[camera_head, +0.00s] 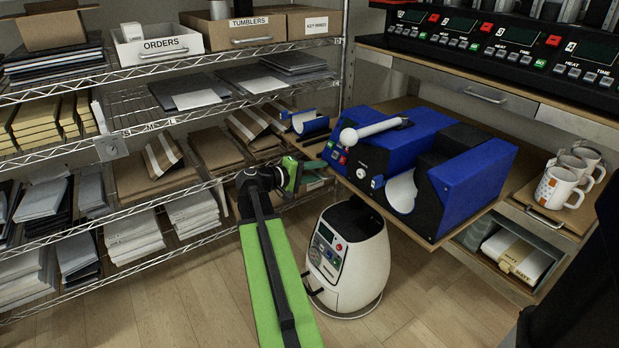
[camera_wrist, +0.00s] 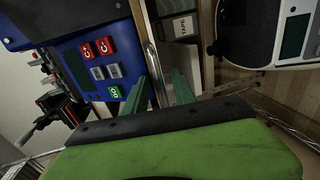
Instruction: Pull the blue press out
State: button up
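The blue press (camera_head: 409,130) sits on a wooden shelf board beside the wire rack, with a white-knobbed lever on top. In the wrist view its blue control panel (camera_wrist: 70,45) shows red, grey and green buttons. A pale metal bar (camera_wrist: 152,58), like a handle, runs along the board's edge below the panel. My gripper (camera_wrist: 160,78) is open, with one green finger on each side of the bar in the picture. I cannot tell whether the fingers touch it. In the head view my gripper (camera_head: 313,165) is small and partly hidden, just left of the press.
A white rounded machine (camera_head: 347,255) stands on the floor below the press, right of my arm. The wire rack (camera_head: 150,205) with paper and boxes is close on the left. Mugs (camera_head: 557,188) stand on a board at right. Open wooden floor lies in front.

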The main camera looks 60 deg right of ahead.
jog(key=p+v, duration=0.3)
jog(key=v, duration=1.4)
jog(key=shift+a+p, duration=0.2)
jog(key=shift+p, duration=0.1)
jog(key=shift+w+r, duration=0.15)
jog(key=shift+w, duration=0.1)
jog(key=w+a+f+n+t+y, duration=0.1)
jog(key=w+a+f+t, duration=0.15)
jog(key=a, duration=0.45)
jog(key=w+a+f+n+t+y, duration=0.1)
jog(key=w+a+f+n+y, duration=0.1)
jog(key=w+a+f, duration=0.35)
jog(key=w+a+f+n+t+y, duration=0.1)
jog(key=w+a+f+t, duration=0.1)
jog(key=a, duration=0.7)
jog(key=a+f+n+t+y, duration=0.1)
jog(key=a+f+y, duration=0.35)
jog(key=a, duration=0.75)
jog(key=a+f+y, duration=0.4)
jog(key=a+y, duration=0.2)
jog(key=a, duration=0.6)
notch_tip(320, 180, up, 31)
jog(key=p, duration=3.1)
